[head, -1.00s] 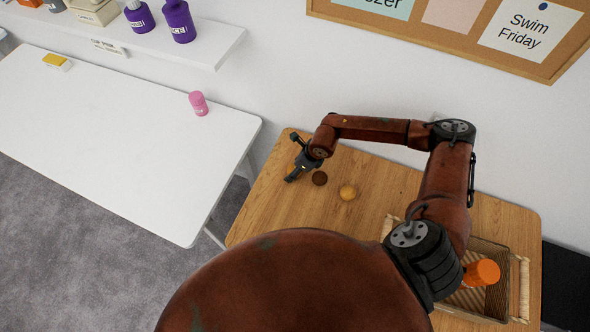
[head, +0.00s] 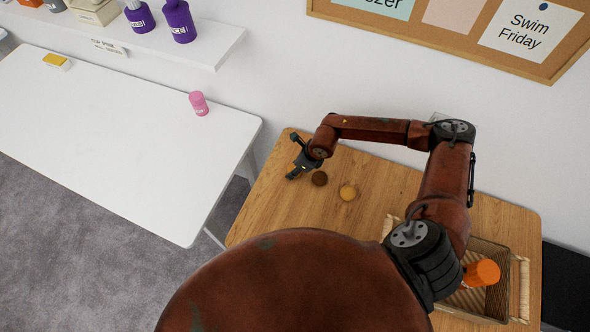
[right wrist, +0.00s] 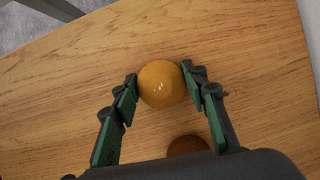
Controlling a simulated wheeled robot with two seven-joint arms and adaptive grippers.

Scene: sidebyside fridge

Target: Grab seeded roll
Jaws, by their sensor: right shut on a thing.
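My right gripper (head: 294,175) is low over the left part of the wooden table. In the right wrist view its fingers (right wrist: 160,86) are shut on the seeded roll (right wrist: 161,83), a round golden-brown roll with a few pale specks, gripped at its sides near the fingertips. The gripper hides this roll in the head view. A dark brown roll (head: 319,178) lies just right of the gripper; it also shows partly behind the palm in the right wrist view (right wrist: 187,145). A tan roll (head: 348,192) lies further right. My left gripper is not in view.
A wicker basket (head: 496,247) holding an orange bottle (head: 482,273) stands at the wooden table's (head: 262,211) right end. A white table (head: 130,130) with a pink bottle (head: 199,103) stands to the left, across a gap. A wall and pinboard are behind.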

